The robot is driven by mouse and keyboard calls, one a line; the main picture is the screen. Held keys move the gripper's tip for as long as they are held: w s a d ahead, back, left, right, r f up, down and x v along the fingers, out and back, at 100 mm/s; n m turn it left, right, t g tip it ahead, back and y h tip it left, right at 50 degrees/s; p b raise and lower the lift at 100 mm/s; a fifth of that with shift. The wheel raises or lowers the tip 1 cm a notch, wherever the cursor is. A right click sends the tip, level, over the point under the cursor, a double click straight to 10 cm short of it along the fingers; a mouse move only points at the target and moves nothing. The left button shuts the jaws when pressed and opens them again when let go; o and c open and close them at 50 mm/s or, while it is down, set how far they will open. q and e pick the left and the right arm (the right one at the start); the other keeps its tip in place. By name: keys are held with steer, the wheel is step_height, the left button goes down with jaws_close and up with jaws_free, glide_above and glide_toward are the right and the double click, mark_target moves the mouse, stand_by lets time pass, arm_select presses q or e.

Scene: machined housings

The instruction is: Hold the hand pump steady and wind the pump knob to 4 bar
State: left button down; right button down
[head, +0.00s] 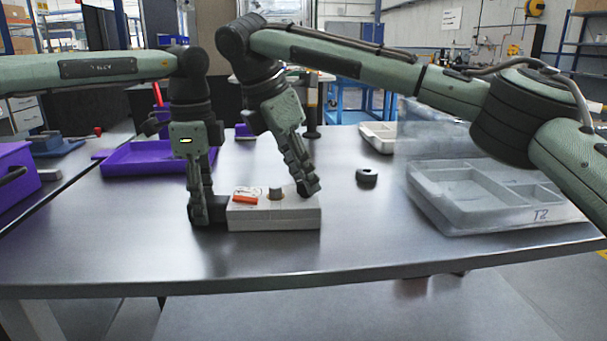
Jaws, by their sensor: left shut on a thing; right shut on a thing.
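The hand pump (275,219) is a pale, low box on the metal table. Its top carries an orange piece (245,199) on a white printed patch and a short grey-brown cylinder (275,193). A dark block is at its left end. My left gripper (208,213) points down and is shut on that end. My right gripper (308,191) comes down tilted and is shut at the top of the pump's right end. Its fingers hide what they grip there, seemingly the pump knob. No pressure reading is legible.
A purple tray (130,171) lies behind on the left, and a purple bin (15,172) is at the left edge. A clear tray marked T2 (545,218) is at right. A dark ring-like part (366,182) and a pale tray (377,145) stand behind. The front table is clear.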

steer(key=m+g, duration=0.1)
steer(key=m, duration=0.2)
steer(key=shift+w+a+m+h, duration=0.1)
steer(key=shift+m+h, duration=0.2)
steer(key=shift+m, duration=0.1)
steer(key=shift+m+g, duration=0.9)
steer(key=shift+m, duration=1)
steer(key=c, duration=1.5)
jaws_free()
steer(key=shift+r, duration=0.1)
steer(key=shift+v, duration=3.7)
steer(key=shift+w, duration=0.15)
